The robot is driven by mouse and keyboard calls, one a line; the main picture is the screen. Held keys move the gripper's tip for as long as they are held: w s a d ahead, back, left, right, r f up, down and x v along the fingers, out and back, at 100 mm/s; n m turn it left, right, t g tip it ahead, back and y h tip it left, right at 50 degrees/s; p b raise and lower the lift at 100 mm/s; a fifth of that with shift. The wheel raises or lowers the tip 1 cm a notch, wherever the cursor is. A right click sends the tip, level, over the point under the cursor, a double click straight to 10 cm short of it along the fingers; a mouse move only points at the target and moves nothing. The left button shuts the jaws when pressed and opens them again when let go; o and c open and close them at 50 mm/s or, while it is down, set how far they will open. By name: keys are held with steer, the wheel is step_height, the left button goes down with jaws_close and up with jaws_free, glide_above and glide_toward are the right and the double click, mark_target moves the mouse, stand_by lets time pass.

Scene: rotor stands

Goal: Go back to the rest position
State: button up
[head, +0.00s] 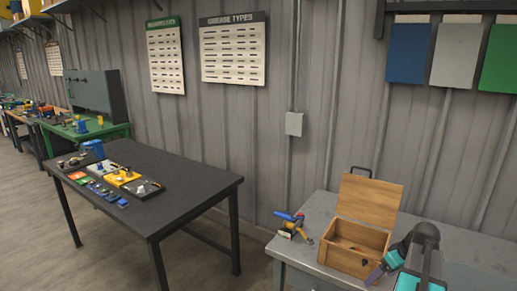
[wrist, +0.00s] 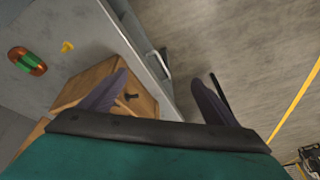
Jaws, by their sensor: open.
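My gripper (wrist: 160,92) is open in the wrist view, with its two purple fingers wide apart and nothing between them. In the head view my gripper (head: 374,275) shows at the lower right, in front of the front right corner of the wooden box (head: 345,258). The box stands on the grey table (head: 310,248) with its lid (head: 368,206) raised. In the wrist view the wooden box (wrist: 88,82) lies beyond the left finger, with a dark knob on it. I cannot tell whether the gripper touches the box.
A blue-and-orange tool (head: 290,224) lies left of the box. The wrist view shows a red-and-green object (wrist: 27,61) and a small yellow piece (wrist: 67,47) on the grey table. A black table (head: 190,182) with several parts stands at left. Open floor (wrist: 230,50) lies beyond the table edge.

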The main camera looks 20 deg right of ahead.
steer(key=w+a+f+n+g+y+b, duration=0.1)
steer(key=w+a+f, duration=0.2)
steer(key=a+f, duration=0.45)
steer(key=w+a+f+n+g+y+b, duration=0.15)
steer(key=w+a+f, duration=0.25)
steer(key=a+f, duration=0.4)
steer(key=s+a+f+n+g+b, duration=0.1)
steer(key=a+f, duration=0.5)
steer(key=a, duration=0.3)
steer(key=s+a+f+n+g+b, duration=0.1)
steer(key=a+f+g, duration=0.1)
steer(key=a+f, duration=0.5)
steer(key=s+a+f+g+b, duration=0.1)
steer(key=s+a+f, duration=0.5)
steer(key=a, duration=0.2)
steer(key=s+a+f+g+b, duration=0.1)
steer(key=s+a+f+g, duration=0.1)
steer(key=s+a+f, duration=0.4)
steer(key=s+a+f+m+h, duration=0.1)
steer(key=s+f+m+h, duration=0.1)
steer(key=s, duration=0.3)
steer(key=s+a+f+m+g+h+b, duration=0.1)
steer(key=s+f+m, duration=0.2)
steer(key=s+f, duration=0.1)
steer(key=shift+s+a+h, duration=0.35)
steer(key=shift+s+a, duration=0.05)
steer(key=shift+s, duration=0.25)
steer(key=shift+d+f, duration=0.1)
